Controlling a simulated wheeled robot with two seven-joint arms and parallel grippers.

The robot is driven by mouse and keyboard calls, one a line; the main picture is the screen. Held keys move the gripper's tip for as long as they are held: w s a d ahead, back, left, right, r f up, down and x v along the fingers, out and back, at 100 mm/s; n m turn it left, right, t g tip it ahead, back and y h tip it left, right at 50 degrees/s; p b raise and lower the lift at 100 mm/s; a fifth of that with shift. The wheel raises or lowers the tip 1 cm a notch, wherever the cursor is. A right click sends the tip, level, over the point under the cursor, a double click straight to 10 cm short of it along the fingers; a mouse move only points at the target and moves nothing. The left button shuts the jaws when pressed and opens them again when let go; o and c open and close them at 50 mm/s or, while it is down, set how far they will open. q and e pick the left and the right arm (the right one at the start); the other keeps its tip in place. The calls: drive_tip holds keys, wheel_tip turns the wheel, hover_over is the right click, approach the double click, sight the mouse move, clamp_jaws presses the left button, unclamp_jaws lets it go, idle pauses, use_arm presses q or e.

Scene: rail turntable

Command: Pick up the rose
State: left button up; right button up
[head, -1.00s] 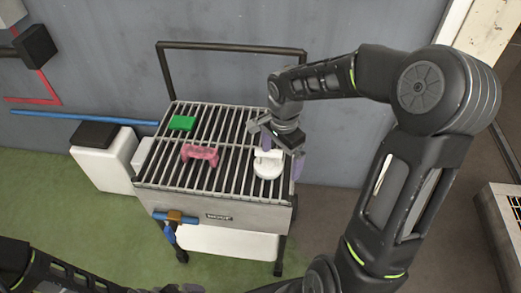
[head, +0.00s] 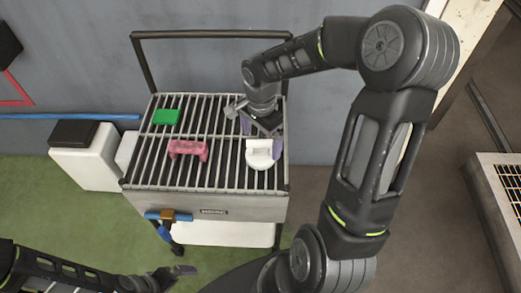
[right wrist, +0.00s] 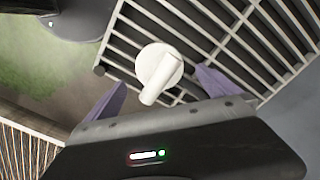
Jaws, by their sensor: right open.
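The rose-pink piece (head: 188,149), a small bracket-like shape with two legs, lies on the slatted rack top of the cart (head: 150,204), left of my right gripper. My right gripper (head: 262,138) is open and empty over the right side of the rack. A white piece (head: 260,155) lies just below and in front of it. In the right wrist view the white piece (right wrist: 159,68) shows a round base and a bar, between the purple fingers but not gripped. The pink piece is not visible there. My left gripper (head: 180,271) is low at the bottom, away from the rack; its jaw state is unclear.
A green block (head: 166,117) lies on the rack's back left. A dark handle rail (head: 210,35) rises behind the rack. A white box with a dark top (head: 88,165) stands left of the cart. Bare slats lie between the pink and white pieces.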

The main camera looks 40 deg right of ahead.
sight(261, 153)
drive_tip(key=shift+f+p, duration=0.4)
drive_tip(key=shift+f, duration=2.25)
drive_tip(key=c, duration=1.8)
